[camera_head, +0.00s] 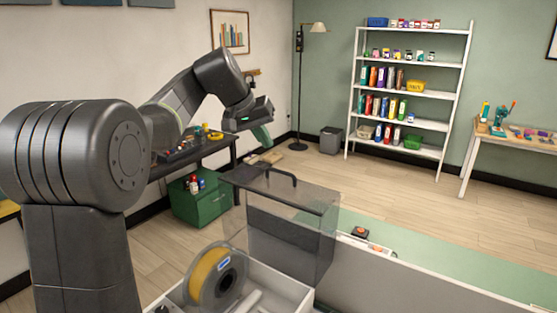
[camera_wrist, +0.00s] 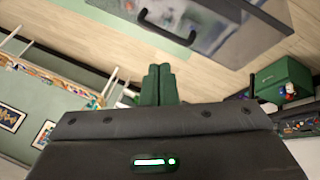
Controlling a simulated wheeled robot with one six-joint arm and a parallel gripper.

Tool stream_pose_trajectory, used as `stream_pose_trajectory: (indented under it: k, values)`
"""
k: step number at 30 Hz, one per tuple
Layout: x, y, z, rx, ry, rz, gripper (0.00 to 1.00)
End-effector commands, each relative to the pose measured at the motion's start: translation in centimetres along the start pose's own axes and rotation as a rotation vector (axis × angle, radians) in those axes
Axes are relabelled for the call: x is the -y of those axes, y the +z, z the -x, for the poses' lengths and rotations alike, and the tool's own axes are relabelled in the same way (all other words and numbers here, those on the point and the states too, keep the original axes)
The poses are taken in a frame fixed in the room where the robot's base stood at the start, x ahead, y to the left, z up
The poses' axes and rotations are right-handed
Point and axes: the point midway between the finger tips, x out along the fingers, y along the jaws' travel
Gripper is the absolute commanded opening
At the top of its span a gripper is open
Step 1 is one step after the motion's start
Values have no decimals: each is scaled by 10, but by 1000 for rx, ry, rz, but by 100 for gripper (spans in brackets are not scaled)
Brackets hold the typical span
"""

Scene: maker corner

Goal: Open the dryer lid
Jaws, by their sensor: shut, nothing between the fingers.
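The dryer (camera_head: 285,279) is a white open-topped box at the bottom of the head view, with a yellow filament spool (camera_head: 208,272) exposed in it. Its clear, smoky lid (camera_head: 290,232) stands raised behind the spool, with a black bar handle (camera_head: 268,172) at its upper edge. The lid also shows at the top of the wrist view (camera_wrist: 225,22), with its handle (camera_wrist: 166,30). My gripper (camera_head: 264,138) is above and beyond the handle, apart from it. Its green fingers (camera_wrist: 158,75) are together and hold nothing.
A dark workbench (camera_head: 190,155) with tools stands at the left wall, a green cabinet (camera_head: 203,207) below it. A green-topped table (camera_head: 430,252) spreads right of the dryer. White shelves (camera_head: 405,92) stand at the back. The floor between is mostly clear.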

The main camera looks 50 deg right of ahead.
Motion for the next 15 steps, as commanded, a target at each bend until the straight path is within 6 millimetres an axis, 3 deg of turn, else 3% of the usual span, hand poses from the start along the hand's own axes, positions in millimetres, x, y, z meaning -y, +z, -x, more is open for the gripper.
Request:
stream_pose_trajectory:
  k: [1,6,11,15]
  values:
    - [-14,-9,-6,-5,-38,-125,0]
    - [-34,-26,-17,-13,-137,-408,0]
    - [-38,-31,-24,-12,-164,-482,0]
    - [-35,-31,-42,-9,-163,-481,0]
